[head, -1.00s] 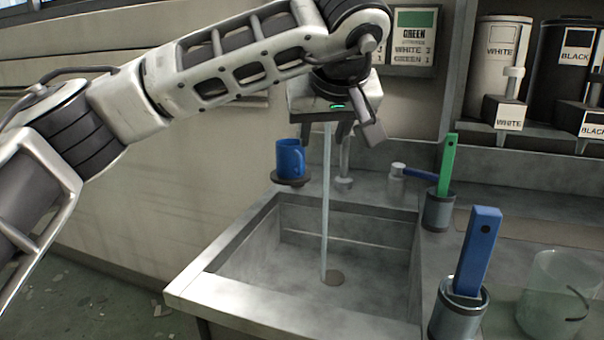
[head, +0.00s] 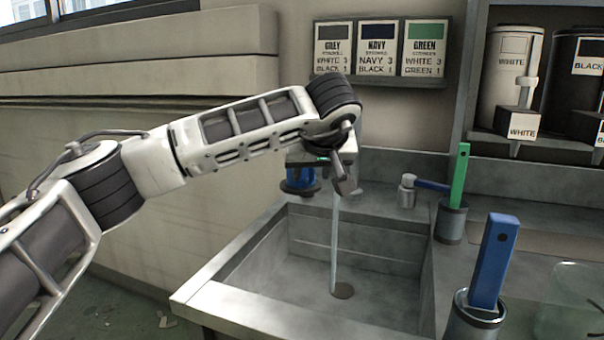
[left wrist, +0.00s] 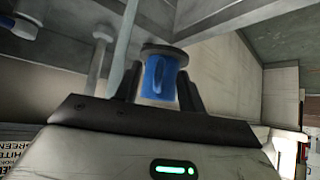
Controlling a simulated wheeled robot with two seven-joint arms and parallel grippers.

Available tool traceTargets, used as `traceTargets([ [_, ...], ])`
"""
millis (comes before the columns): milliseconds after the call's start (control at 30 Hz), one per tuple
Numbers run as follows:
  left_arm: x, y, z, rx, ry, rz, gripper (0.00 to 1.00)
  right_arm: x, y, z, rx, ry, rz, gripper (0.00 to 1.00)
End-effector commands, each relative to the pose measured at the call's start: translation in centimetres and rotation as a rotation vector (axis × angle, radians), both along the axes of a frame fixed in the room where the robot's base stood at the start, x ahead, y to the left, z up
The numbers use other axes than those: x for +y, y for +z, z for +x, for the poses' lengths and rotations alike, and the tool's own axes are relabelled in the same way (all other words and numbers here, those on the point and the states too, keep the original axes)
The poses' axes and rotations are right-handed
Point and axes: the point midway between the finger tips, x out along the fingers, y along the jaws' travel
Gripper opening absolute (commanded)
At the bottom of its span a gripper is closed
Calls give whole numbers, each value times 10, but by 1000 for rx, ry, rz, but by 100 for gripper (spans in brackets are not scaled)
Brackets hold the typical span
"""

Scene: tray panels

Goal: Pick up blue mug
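The blue mug (head: 298,178) sits on a small round dark holder (head: 301,191) at the sink's far left corner. My gripper and wrist partly cover it in the head view. My left gripper (head: 328,181) is open beside it. In the left wrist view the mug (left wrist: 160,78) appears upside down, in line between the two spread fingers, with its handle toward the camera. The holder's disc (left wrist: 165,49) touches its base. I cannot tell whether the fingers touch the mug. My right gripper is not in view.
A stream of water (head: 334,240) runs into the steel sink (head: 225,298), close to my left gripper. To the right stand cups holding a green-handled tool (head: 459,175) and a blue-handled tool (head: 494,262), and a clear container (head: 572,312). A small tap (head: 408,190) stands behind the sink.

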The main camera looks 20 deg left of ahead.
Motion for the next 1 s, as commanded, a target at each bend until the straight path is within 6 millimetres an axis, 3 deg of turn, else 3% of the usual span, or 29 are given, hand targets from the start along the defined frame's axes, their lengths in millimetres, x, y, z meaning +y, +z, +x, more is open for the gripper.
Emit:
traceTargets([
  [167, 10, -21, 15, 1, 1, -2, 40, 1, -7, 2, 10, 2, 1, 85],
  [400, 11, -23, 18, -2, -1, -1, 40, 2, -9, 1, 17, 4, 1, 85],
  [433, 11, -23, 18, -2, -1, -1, 37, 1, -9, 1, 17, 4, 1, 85],
  [567, 11, -23, 18, -1, -1, -1, 1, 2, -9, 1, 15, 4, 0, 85],
  [1000, 11, -20, 18, -2, -1, -1, 0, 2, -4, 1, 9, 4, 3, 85],
])
